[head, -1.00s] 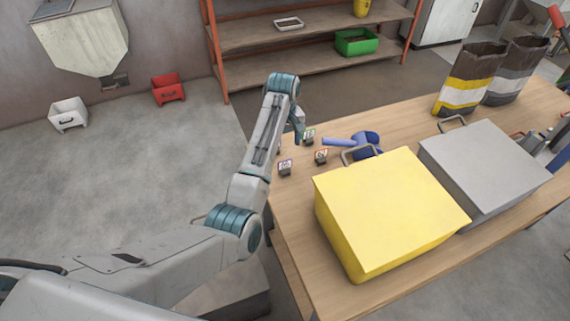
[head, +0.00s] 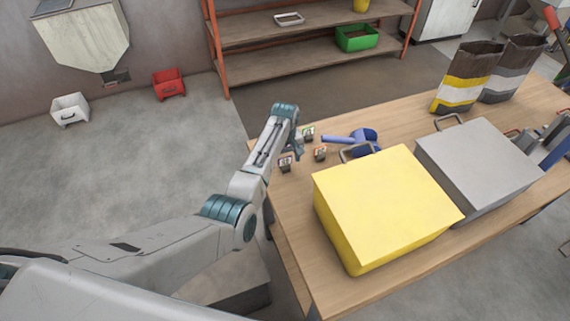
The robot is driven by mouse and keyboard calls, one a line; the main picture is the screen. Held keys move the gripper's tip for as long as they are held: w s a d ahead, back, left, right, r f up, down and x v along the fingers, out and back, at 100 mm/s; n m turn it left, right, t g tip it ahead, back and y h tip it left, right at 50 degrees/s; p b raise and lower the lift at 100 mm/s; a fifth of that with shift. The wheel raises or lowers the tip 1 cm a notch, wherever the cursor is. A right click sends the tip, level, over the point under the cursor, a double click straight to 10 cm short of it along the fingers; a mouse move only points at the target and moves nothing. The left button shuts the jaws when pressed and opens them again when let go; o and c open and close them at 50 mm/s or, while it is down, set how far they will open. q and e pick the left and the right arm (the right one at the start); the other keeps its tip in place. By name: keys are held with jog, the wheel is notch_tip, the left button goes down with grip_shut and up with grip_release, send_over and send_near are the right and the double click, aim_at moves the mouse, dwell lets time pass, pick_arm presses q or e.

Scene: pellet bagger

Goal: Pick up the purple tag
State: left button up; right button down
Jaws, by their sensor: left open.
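The purple tag (head: 285,163) is a small block with a purple-edged face near the table's left edge. Two similar tags stand close by: a red-orange one (head: 320,154) to its right and a green one (head: 309,133) behind. My left gripper (head: 297,152) is open, pointing down just behind and to the right of the purple tag. Its fingers are small and partly hidden by its wrist. I cannot tell how high they are above the table. My right gripper is not in view.
A blue scoop-like tool (head: 350,138) lies right of the tags. A yellow box (head: 385,205) and a grey box (head: 478,165) fill the table's front and middle. Two bags (head: 468,78) stand at the back right. Shelves (head: 310,40) stand behind the table (head: 295,235).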

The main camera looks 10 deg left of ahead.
pick_arm(q)
jog(key=c, duration=1.2)
